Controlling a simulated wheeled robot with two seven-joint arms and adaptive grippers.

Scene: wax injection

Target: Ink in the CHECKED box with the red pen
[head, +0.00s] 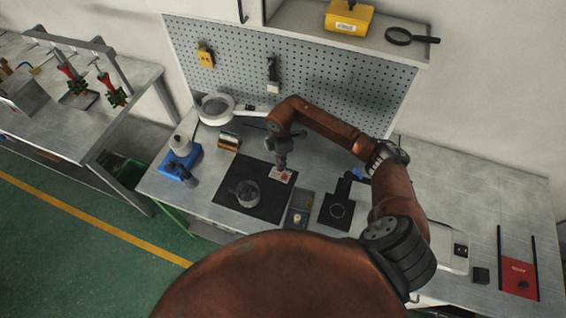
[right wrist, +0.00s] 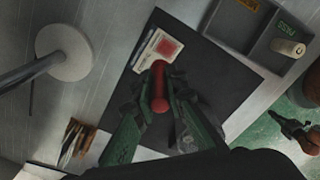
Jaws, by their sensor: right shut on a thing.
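A small pale card (right wrist: 154,52) lies on the black mat (right wrist: 205,62). It carries printed lines and a solid red square (right wrist: 167,47). The card (head: 283,177) also shows in the head view near the mat's back right corner. My right gripper (head: 282,164) points down over the card. In the right wrist view its fingers (right wrist: 158,95) are shut on the red pen (right wrist: 158,84), whose far end is at the card's edge in the picture. I cannot tell whether the tip touches the card. The CHECKED wording is too small to read. My left gripper is not in view.
A clear glass vessel (head: 247,194) stands on the mat, left of the card. A divided tray (head: 299,215) holding a pale cylinder (right wrist: 288,47) is to the right. A ring lamp (head: 215,108), a brass-coloured holder (head: 229,141) and a blue device (head: 179,164) stand left.

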